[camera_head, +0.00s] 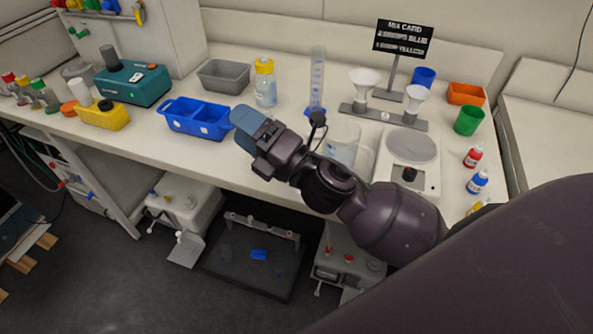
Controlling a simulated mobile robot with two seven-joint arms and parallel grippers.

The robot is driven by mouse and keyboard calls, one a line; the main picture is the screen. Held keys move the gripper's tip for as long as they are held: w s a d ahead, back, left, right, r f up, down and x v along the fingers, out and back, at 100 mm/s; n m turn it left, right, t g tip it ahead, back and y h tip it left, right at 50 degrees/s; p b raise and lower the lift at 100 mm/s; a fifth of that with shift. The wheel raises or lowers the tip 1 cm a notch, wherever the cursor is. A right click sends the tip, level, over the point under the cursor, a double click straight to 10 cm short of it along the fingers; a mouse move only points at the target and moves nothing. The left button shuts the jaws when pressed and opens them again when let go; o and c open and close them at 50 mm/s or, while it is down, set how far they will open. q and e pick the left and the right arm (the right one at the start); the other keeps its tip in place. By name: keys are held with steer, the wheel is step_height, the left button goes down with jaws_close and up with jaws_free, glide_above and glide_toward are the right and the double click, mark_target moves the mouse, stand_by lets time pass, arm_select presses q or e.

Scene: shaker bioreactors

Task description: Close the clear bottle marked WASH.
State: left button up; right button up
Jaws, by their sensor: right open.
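A clear bottle (266,90) with a yellow top (264,66) stands upright toward the back of the bench, left of centre. Its label is too small to read, so I cannot confirm the WASH mark. The yellow top is at its mouth; I cannot tell how firmly it sits. My right gripper (247,128) reaches in from the right and is open, in front of the bottle and apart from it in the picture. It overlaps the right end of the blue tray. My left gripper is not in view.
A blue divided tray (195,128) and a grey bin (223,77) stand left of the bottle. A graduated cylinder (317,80), a clear jug (342,143), a funnel rack (383,117) and a scale (411,150) stand to the right. A teal device (133,84) is at the left.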

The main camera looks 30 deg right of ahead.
steer(key=s+a+n+g+y, duration=0.1)
steer(key=a+n+g+y, duration=0.5)
steer(key=n, duration=0.6)
step_height(320, 180, down, 6)
steer(key=s+a+n+g+h, duration=0.1)
steer(key=s+n+g+h, duration=0.15)
steer(key=n+g, duration=1.15)
steer(key=w+d+f+n+h, duration=0.1)
steer(key=w+d+n+h, duration=0.1)
steer(key=d+h, duration=0.3)
steer(key=w+d+f+n+h, duration=0.1)
steer(key=w+d+n+h, duration=0.2)
steer(key=d+h, duration=0.2)
steer(key=w+d+f+n+t+h, duration=0.1)
steer(key=w+d+n+h, duration=0.1)
steer(key=d+h, duration=0.3)
steer(key=d+n, duration=0.1)
steer(key=d, duration=0.3)
steer(key=shift+w+n, duration=0.3)
steer(key=shift+f, duration=2.85)
